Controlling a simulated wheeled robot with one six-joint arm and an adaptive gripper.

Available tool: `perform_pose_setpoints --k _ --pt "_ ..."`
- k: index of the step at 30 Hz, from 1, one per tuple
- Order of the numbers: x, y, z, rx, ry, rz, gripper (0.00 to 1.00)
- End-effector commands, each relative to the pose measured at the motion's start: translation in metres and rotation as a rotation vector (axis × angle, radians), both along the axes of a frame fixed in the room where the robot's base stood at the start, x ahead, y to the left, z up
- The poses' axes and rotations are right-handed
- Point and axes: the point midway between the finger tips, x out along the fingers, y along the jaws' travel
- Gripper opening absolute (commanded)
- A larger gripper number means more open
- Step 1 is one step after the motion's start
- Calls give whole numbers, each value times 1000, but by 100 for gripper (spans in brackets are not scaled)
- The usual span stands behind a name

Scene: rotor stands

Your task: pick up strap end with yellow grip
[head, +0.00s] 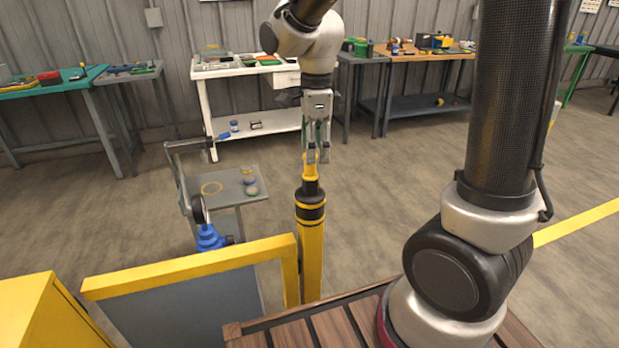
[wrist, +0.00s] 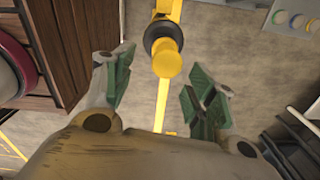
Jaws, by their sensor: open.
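A yellow grip (head: 310,169) stands upright on the black top of a yellow post with black bands (head: 312,245). In the wrist view the yellow grip (wrist: 167,63) shows with a black collar (wrist: 163,38) behind it. I cannot make out a separate strap. My gripper (head: 317,156) points down over the post, its fingertips at the height of the grip's top. In the wrist view my gripper (wrist: 158,77) is open and empty, with green pads on either side. The grip appears between and slightly beyond the fingertips; contact is not visible.
A yellow-framed panel (head: 190,267) adjoins the post on the left. A small grey stand (head: 225,190) with a blue-based item (head: 209,238) is left of the post. Benches with tools, including a white one (head: 250,68), line the back wall.

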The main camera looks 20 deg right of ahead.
Motion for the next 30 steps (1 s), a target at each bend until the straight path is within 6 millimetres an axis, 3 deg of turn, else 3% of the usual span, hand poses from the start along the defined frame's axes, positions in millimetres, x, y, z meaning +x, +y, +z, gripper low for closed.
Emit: perform_pose_setpoints --k 5,21,28,30 --pt "5 7 -14 -6 15 -75 56" --pt "7 7 -84 -5 14 -75 56" --pt "7 7 -86 -4 12 -74 56" --pt "7 7 -86 -4 12 -74 47"
